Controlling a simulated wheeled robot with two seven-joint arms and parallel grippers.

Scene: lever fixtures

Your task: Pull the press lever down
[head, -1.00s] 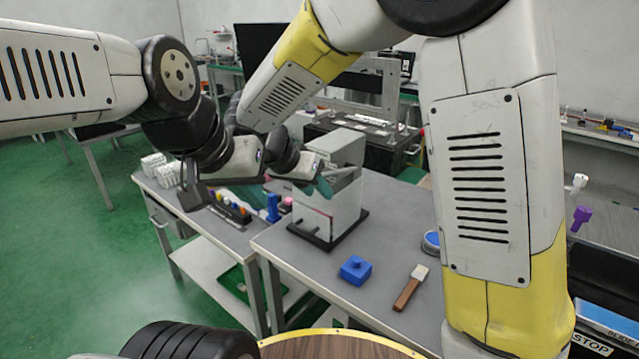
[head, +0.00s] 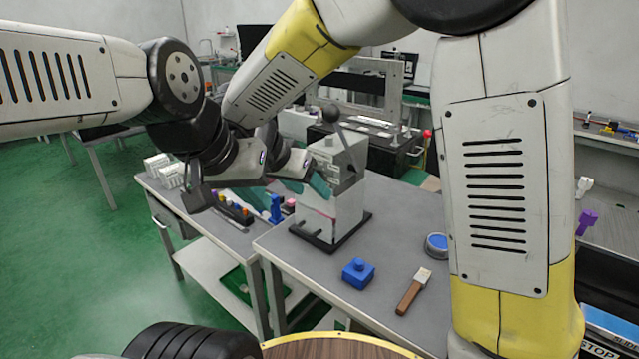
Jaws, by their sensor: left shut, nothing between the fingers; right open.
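The press (head: 335,190) is a grey box on a black base plate, standing on the table. Its lever (head: 342,140) rises from the right side, leans up to the left and ends in a black ball knob (head: 330,113). My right gripper (head: 316,186) has teal fingertips and is open at the press's left side, below the knob and apart from it. Its fingers are partly hidden by its own body. My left gripper (head: 252,195) is shut and empty, further left, above the back table; the arms overlap there and partly hide it.
A blue block with a knob (head: 358,273), a wooden-handled brush (head: 413,291) and a blue round tin (head: 437,246) lie on the front table (head: 310,265). A rack of coloured pieces (head: 235,212) and a blue upright piece (head: 276,209) stand left of the press.

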